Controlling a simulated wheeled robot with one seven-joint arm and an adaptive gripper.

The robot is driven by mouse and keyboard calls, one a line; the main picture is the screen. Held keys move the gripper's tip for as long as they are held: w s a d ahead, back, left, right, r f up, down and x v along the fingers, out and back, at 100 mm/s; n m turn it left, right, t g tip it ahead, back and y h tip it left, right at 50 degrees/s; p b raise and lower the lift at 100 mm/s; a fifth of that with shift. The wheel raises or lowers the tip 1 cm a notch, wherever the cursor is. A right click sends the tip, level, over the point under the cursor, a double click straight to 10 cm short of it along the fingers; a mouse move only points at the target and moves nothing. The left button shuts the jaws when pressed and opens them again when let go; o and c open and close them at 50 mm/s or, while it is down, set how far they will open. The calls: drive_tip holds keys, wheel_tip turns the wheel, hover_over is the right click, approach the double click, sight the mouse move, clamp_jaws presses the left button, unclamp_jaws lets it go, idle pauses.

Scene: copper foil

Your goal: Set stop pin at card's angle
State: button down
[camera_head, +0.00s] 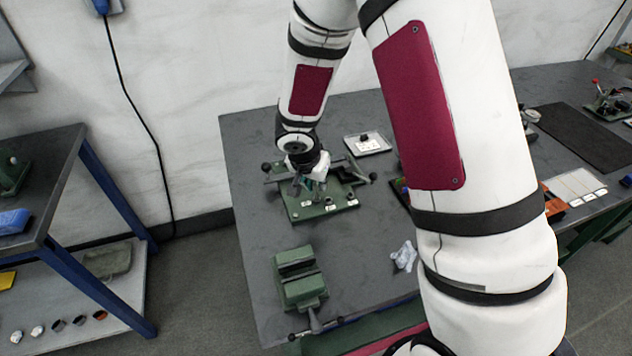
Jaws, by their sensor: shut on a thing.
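My gripper (312,186) points down at the green fixture plate (300,212) on the bench. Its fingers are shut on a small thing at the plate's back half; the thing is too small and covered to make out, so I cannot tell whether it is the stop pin. The fixture has dark bars with round knobs at its back and right, and small pale round parts along its front right. I cannot pick out the angle card for sure; a white board with pale cards (575,187) lies at the right, too small to read.
A green vise (299,278) stands at the bench's front left. A white tray (368,143) with a small dark part lies behind the fixture. Crumpled pale cloth (404,256) lies right of the vise. My arm hides the bench's middle. A black mat (585,137) lies far right.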

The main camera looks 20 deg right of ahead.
drive_tip(key=shift+f+b, duration=0.7)
drive_tip(key=shift+b, duration=0.05)
idle(1.2)
drive_tip(key=c, duration=1.8)
unclamp_jaws()
drive_tip(key=shift+c, duration=0.2)
drive_tip(key=shift+r+p, duration=0.9)
drive_tip(key=shift+r, duration=0.6)
drive_tip(key=o, duration=0.5)
drive_tip(key=shift+o, duration=0.2)
